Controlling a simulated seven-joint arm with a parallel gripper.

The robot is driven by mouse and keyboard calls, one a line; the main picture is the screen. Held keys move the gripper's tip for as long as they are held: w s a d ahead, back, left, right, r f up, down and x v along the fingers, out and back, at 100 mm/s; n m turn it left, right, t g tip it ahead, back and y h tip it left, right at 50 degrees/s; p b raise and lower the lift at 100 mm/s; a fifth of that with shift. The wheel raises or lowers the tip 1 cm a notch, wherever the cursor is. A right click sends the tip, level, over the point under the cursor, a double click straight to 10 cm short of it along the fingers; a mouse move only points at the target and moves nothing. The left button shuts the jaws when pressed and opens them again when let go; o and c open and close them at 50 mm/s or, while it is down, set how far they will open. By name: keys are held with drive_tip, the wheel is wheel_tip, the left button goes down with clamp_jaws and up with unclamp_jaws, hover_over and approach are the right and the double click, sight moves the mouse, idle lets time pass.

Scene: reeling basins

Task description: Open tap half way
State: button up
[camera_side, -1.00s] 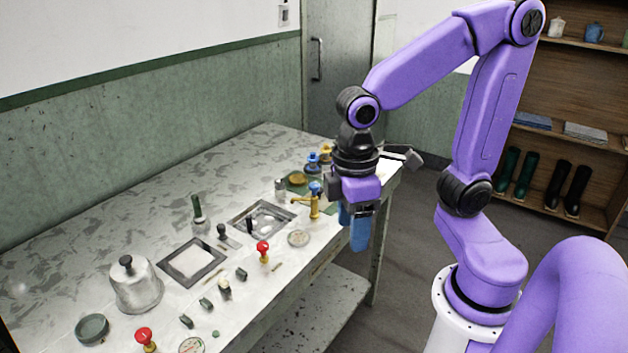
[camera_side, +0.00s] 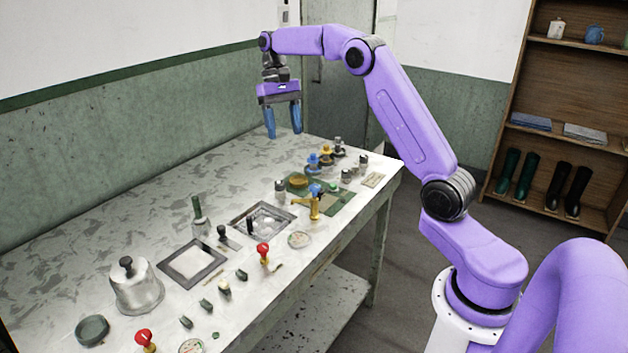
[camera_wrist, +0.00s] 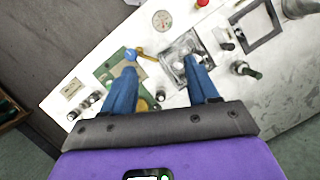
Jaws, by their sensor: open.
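A brass tap (camera_side: 314,207) with a blue handle (camera_side: 315,190) stands at the front edge of the bench, beside a square sunken basin (camera_side: 264,220). In the wrist view the tap's blue handle (camera_wrist: 131,55) is in sight near the left fingertip, with the basin (camera_wrist: 172,58) to its right. My gripper (camera_side: 283,133) is open and empty, pointing down, high over the back of the bench and well apart from the tap. Its two blue fingers also show in the wrist view (camera_wrist: 160,65). How far the tap is turned cannot be told.
Red-topped valves (camera_side: 263,250) stand along the bench front. A metal bell-shaped cover (camera_side: 135,287), a green-necked bottle (camera_side: 198,216) and a square frame (camera_side: 218,257) stand left of the tap. Small knobbed items (camera_side: 326,153) stand behind it.

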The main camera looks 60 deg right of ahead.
drive_tip(key=d+f+m+y, duration=0.1)
drive_tip(key=d+m, duration=0.3)
drive_tip(key=d, duration=0.6)
approach(314, 186)
drive_tip(key=x, duration=0.8)
drive_tip(key=shift+f, duration=0.15)
drive_tip(key=shift+c, duration=0.2)
drive_tip(key=c, duration=1)
